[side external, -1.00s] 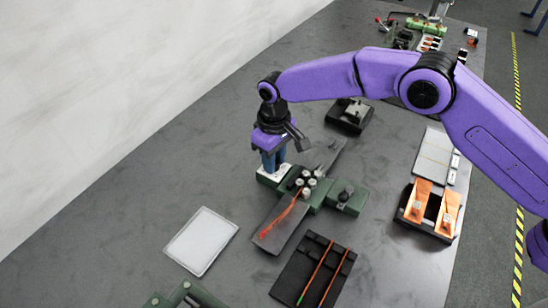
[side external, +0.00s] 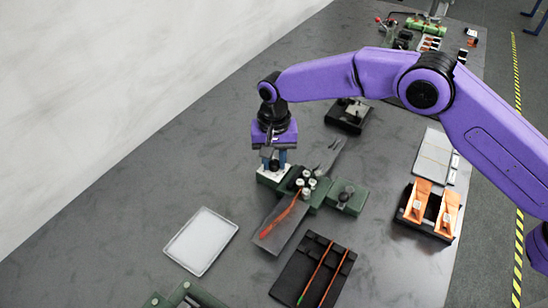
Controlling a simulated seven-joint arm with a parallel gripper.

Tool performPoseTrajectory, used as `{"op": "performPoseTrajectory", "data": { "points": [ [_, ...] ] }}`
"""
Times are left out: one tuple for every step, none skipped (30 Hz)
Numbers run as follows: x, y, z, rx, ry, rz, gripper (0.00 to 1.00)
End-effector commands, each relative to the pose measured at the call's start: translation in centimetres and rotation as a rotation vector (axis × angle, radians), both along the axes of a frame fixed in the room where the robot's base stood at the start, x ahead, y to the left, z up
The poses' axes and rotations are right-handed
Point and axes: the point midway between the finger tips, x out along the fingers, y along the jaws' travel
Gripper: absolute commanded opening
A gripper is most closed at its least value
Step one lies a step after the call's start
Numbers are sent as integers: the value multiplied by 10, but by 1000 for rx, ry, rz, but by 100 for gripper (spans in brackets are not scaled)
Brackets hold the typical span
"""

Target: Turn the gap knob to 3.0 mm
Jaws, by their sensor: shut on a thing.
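My gripper (side external: 274,164) points down at the left end of the green roller fixture (side external: 325,193), over a white dial plate (side external: 267,174). Its blue fingers are shut on the gap knob, which is mostly hidden between them. The dial marks are too small to read. A cluster of pale rollers (side external: 307,183) stands beside the gripper on the fixture. An orange copper strip (side external: 284,218) lies on the grey plate (side external: 270,241) in front of the rollers.
A white tray (side external: 201,241) lies at front left. A black rack (side external: 290,271) with thin rods is at the front. A black holder with orange pieces (side external: 420,205) and a grey panel (side external: 433,158) are on the right. A black block (side external: 349,115) stands behind. The left table area is clear.

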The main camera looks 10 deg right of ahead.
Motion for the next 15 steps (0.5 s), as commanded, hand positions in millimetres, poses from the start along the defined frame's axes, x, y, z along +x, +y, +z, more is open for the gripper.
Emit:
{"op": "performPoseTrajectory", "data": {
  "points": [
    [1,0,1,2,-4,-23,0],
    [1,0,1,2,-4,-36,0],
    [1,0,1,2,-4,-51,0],
    [1,0,1,2,-4,-61,0],
    [1,0,1,2,-4,-71,0],
    [1,0,1,2,-4,-81,0],
    [1,0,2,2,-4,-88,0],
    [1,0,1,2,-4,-94,0],
    [1,0,2,2,-4,-101,0],
    [1,0,2,2,-4,-105,0],
    [1,1,2,2,-4,-108,0],
    [1,0,2,2,-4,-111,0],
    [1,1,2,2,-4,-112,0],
    [1,0,2,2,-4,-113,0],
    [1,1,2,2,-4,-114,0]
  ]
}}
